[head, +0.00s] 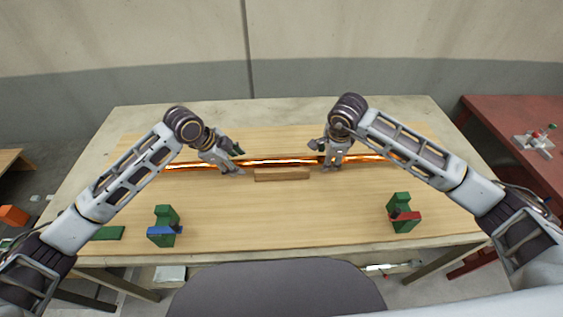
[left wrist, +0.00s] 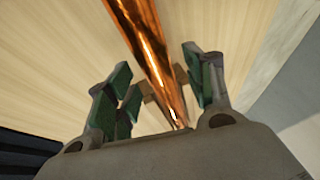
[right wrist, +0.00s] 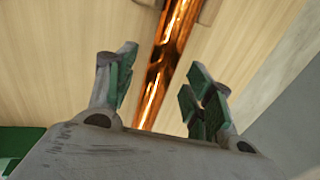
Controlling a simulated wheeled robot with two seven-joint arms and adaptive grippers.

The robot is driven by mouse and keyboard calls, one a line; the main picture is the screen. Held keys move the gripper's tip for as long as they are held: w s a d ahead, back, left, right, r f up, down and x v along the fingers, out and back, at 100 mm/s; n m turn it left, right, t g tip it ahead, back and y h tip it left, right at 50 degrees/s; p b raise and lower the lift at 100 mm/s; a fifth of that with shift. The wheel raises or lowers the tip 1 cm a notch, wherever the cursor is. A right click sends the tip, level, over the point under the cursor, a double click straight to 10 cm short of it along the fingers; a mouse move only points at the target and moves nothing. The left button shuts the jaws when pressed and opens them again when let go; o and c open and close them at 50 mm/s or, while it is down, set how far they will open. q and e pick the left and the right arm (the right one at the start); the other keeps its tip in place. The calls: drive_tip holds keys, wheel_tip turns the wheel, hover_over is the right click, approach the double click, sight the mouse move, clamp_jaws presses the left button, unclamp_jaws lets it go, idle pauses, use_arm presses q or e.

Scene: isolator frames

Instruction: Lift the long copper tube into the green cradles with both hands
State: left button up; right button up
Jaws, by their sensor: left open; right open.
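The long copper tube (head: 275,161) lies across the wooden table, left to right, behind a small wooden block. My left gripper (head: 238,161) is open at the tube, left of its middle. In the left wrist view the tube (left wrist: 152,55) runs between the spread green-padded fingers (left wrist: 165,88). My right gripper (head: 320,158) is open at the tube, right of its middle. In the right wrist view the tube (right wrist: 160,75) runs between its fingers (right wrist: 160,85). Two green cradles stand nearer the front edge: the left one (head: 165,214) with a blue part, the right one (head: 401,200) with a red part.
The wooden block (head: 282,174) sits just in front of the tube, between the grippers. A flat green piece (head: 108,233) lies at the front left. A red table (head: 520,120) with small items stands at the right. The tabletop (head: 285,215) between the cradles is clear.

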use_arm(q)
drive_tip(key=shift+w+d+f, duration=0.1)
drive_tip(key=shift+d+f, duration=0.05)
drive_tip(key=shift+f, duration=0.15)
use_arm(e)
drive_tip(key=shift+w+f, duration=0.1)
drive_tip(key=shift+f, duration=0.3)
use_arm(q)
clamp_jaws()
use_arm(e)
clamp_jaws()
use_arm(q)
drive_tip(key=shift+w+r, duration=0.1)
drive_tip(key=shift+r, duration=0.05)
use_arm(e)
drive_tip(key=shift+w+r, duration=0.1)
drive_tip(key=shift+r, duration=0.05)
